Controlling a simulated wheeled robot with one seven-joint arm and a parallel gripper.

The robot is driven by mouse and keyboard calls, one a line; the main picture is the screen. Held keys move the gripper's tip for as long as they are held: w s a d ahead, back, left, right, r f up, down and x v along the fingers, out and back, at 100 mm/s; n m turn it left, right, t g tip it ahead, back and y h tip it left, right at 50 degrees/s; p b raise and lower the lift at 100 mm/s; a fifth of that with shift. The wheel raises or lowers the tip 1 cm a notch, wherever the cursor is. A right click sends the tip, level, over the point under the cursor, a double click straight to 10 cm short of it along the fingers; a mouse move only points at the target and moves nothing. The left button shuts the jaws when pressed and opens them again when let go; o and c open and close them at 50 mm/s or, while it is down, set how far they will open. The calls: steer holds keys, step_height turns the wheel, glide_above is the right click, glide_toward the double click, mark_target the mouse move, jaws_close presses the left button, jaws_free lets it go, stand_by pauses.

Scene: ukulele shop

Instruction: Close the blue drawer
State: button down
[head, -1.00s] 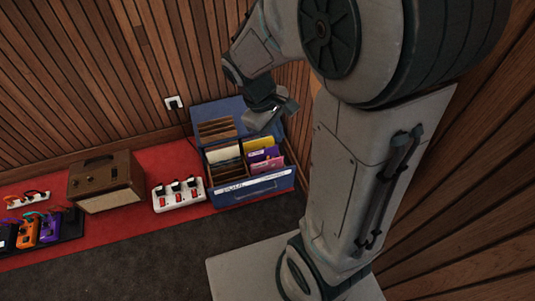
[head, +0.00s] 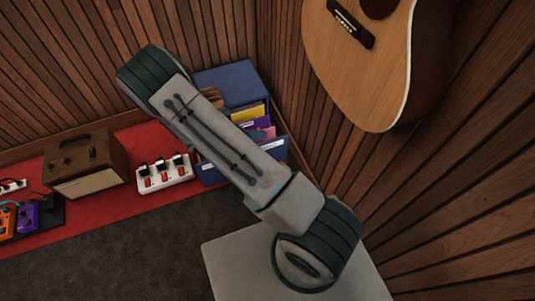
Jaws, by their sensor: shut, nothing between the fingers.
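The blue drawer (head: 213,174) is part of a blue cabinet (head: 228,80) standing on the red carpet strip against the wooden wall. The drawer is pulled out, and its inside shows coloured folders: yellow (head: 248,114), purple and pink. My arm crosses in front of it and hides the middle of the drawer and much of its front. The right end of the front, with part of a white label, shows beside the arm. My gripper is not visible in the head view, so its place relative to the drawer cannot be told.
A brown amplifier (head: 86,163) and coloured pedals (head: 27,216) are further left. An acoustic guitar (head: 375,60) hangs on the right wall. Dark floor (head: 150,250) in front is clear.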

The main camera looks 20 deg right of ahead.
step_height(320, 180, down, 17)
steer(key=w+n+t+h+b, duration=0.1)
steer(key=n+t+h+b, duration=0.1)
steer(key=n+t+b, duration=0.6)
steer(key=n+t+y+b, duration=0.3)
steer(key=n+t+b, duration=0.15)
steer(key=n, duration=0.85)
glide_toward(270, 143)
steer(key=shift+x, duration=3.15)
steer(key=shift+f, duration=0.1)
